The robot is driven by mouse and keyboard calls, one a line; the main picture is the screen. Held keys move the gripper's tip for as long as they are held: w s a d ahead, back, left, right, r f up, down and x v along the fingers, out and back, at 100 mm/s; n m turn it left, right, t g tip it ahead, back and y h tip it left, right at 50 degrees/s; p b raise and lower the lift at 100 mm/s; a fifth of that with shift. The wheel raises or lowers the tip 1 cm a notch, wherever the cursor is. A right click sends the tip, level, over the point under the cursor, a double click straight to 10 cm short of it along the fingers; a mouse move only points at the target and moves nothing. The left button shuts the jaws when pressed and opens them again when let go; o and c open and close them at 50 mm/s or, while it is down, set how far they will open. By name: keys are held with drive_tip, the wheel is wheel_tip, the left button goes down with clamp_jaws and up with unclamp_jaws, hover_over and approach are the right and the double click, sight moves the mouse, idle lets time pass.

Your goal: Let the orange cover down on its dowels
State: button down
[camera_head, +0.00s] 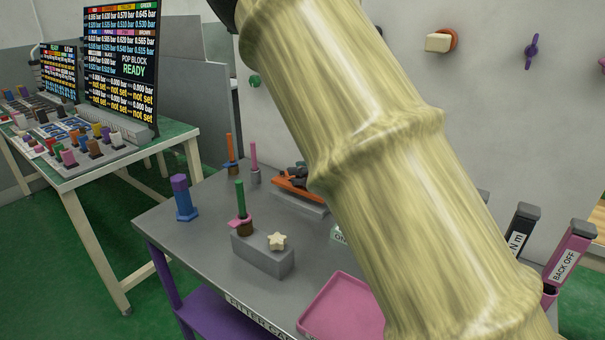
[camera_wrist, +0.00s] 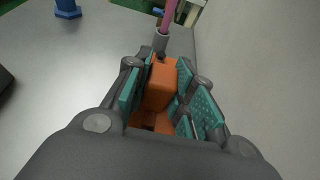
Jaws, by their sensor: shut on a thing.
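The orange cover (camera_head: 285,183) shows in the head view at or just above a low grey block (camera_head: 300,203); I cannot tell whether it touches. In the wrist view an orange raised part of the cover (camera_wrist: 160,88) sits between the teal pads of my gripper (camera_wrist: 163,90), which is shut on it. My gripper also shows as a dark shape in the head view (camera_head: 298,172), partly hidden behind my pale yellow arm. The dowels under the cover are hidden.
A pink rod in a grey socket (camera_head: 254,165) stands close beside the cover and also in the wrist view (camera_wrist: 162,40). A blue post (camera_head: 183,198), a green rod (camera_head: 240,195), a cream star knob (camera_head: 277,241) and a pink tray (camera_head: 342,310) share the grey table.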

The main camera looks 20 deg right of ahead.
drive_tip(key=shift+f+b, duration=1.15)
drive_tip(key=shift+f, duration=0.15)
drive_tip(key=c, duration=1.1)
unclamp_jaws()
drive_tip(key=shift+r, duration=0.15)
wheel_tip(320, 180, up, 4)
drive_tip(key=p, duration=0.4)
drive_tip(key=shift+r+p, duration=0.2)
drive_tip(key=shift+p, duration=1.05)
